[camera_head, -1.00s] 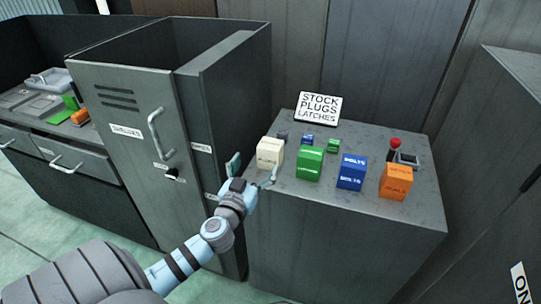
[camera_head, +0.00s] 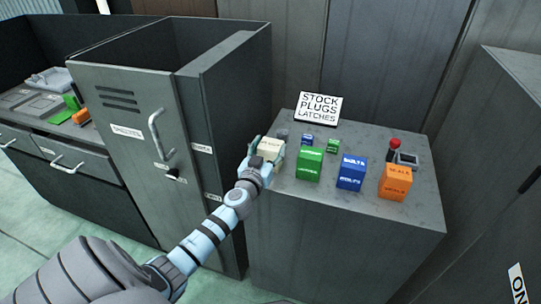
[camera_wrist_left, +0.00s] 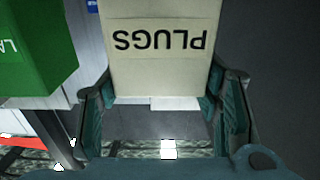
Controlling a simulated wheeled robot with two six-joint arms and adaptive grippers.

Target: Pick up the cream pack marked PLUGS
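The cream pack marked PLUGS (camera_head: 271,146) stands at the left end of the grey bench top. In the left wrist view the pack (camera_wrist_left: 160,45) fills the upper middle, its lettering upside down. My left gripper (camera_head: 265,153) is at the pack, with its fingers on either side. In the left wrist view the gripper's teal fingers (camera_wrist_left: 163,108) are spread apart with the pack between them; no firm squeeze shows. The gripper hides part of the pack's front in the head view. My right gripper is not in view.
A green pack (camera_head: 309,164) stands close right of the cream one, then a blue pack (camera_head: 352,172) and an orange pack (camera_head: 395,182). Smaller blocks and a sign (camera_head: 318,107) are behind. A tall grey locker (camera_head: 135,150) stands left of the bench (camera_head: 345,235).

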